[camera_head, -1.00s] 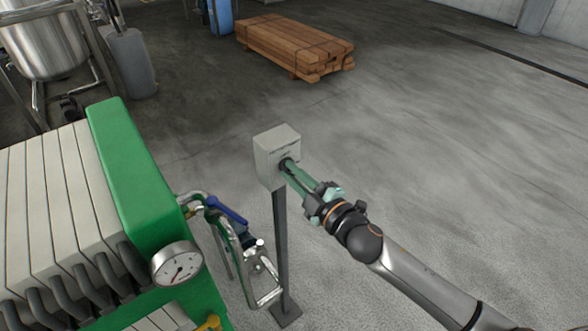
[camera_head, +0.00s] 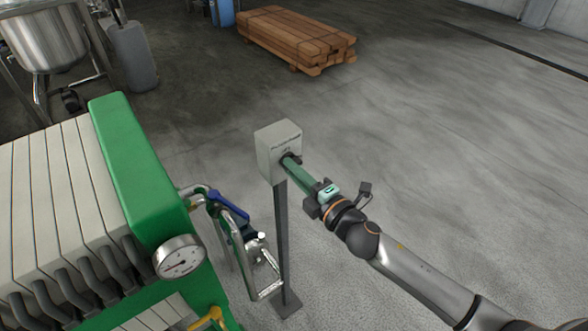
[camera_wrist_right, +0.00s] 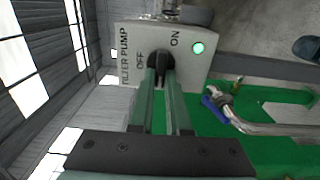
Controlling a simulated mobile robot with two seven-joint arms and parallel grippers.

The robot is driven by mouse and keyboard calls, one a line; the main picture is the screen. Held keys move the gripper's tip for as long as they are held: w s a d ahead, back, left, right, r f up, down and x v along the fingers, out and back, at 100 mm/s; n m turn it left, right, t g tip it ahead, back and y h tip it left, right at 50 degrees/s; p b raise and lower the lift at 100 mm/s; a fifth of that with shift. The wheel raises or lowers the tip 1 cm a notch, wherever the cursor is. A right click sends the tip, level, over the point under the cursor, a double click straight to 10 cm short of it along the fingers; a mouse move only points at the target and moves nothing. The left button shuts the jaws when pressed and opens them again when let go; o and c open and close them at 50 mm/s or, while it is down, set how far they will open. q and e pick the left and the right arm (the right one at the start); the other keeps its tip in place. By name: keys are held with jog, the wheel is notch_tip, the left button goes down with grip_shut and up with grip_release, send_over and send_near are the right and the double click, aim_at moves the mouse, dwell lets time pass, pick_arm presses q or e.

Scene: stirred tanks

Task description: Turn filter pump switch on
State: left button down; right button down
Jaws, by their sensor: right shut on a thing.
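The filter pump switch box (camera_head: 277,154) is a pale grey box on a dark post (camera_head: 282,245). In the right wrist view the box (camera_wrist_right: 130,40) reads FILTER PUMP, with OFF and ON marks and a lit green lamp (camera_wrist_right: 199,48) near ON. Its black knob (camera_wrist_right: 160,58) sits between my right fingertips. My right gripper (camera_head: 289,162), with green fingers, is shut on this knob; the fingers partly hide it, so its exact pointing is hard to tell. My left gripper is not in view.
A green filter press (camera_head: 135,180) with pale plates and a pressure gauge (camera_head: 180,257) stands left of the post. Metal pipes with a blue-handled valve (camera_head: 228,203) lie close beside the post. Stacked timber (camera_head: 297,40) lies at the back. The floor at right is clear.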

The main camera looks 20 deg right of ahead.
dwell(0.3)
jog(key=c, duration=0.9)
grip_release()
jog(key=shift+b+v, duration=1.4)
jog(key=shift+v, duration=4.8)
